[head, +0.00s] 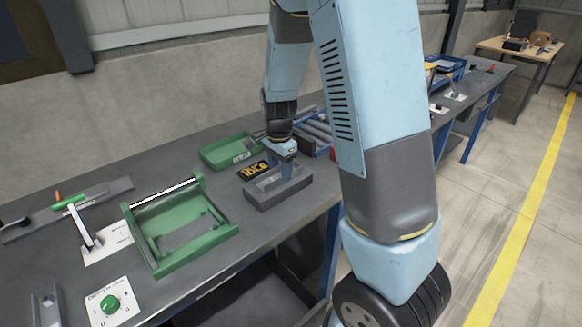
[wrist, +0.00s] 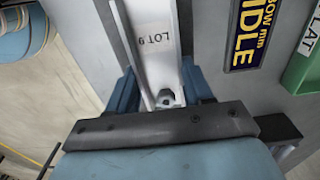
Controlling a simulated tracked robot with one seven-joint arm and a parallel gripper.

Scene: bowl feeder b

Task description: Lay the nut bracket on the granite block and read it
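The nut bracket (wrist: 155,30) is a pale metal channel marked "LOT 9", with a hex nut (wrist: 166,97) at its near end. My gripper (wrist: 160,88) has a blue finger on each side of the bracket and looks shut on it. In the head view my gripper (head: 290,172) points down at the right part of a dark grey block (head: 262,203), which seems to be the granite block. The bracket is hard to make out there, and I cannot tell whether it touches the block.
A yellow-on-dark label plate (head: 252,171) and a green tray (head: 216,158) lie behind the block. A green fixture (head: 160,262), a lever clamp (head: 88,232) and a green knob panel (head: 109,303) are to the left. The bench's front edge is near.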

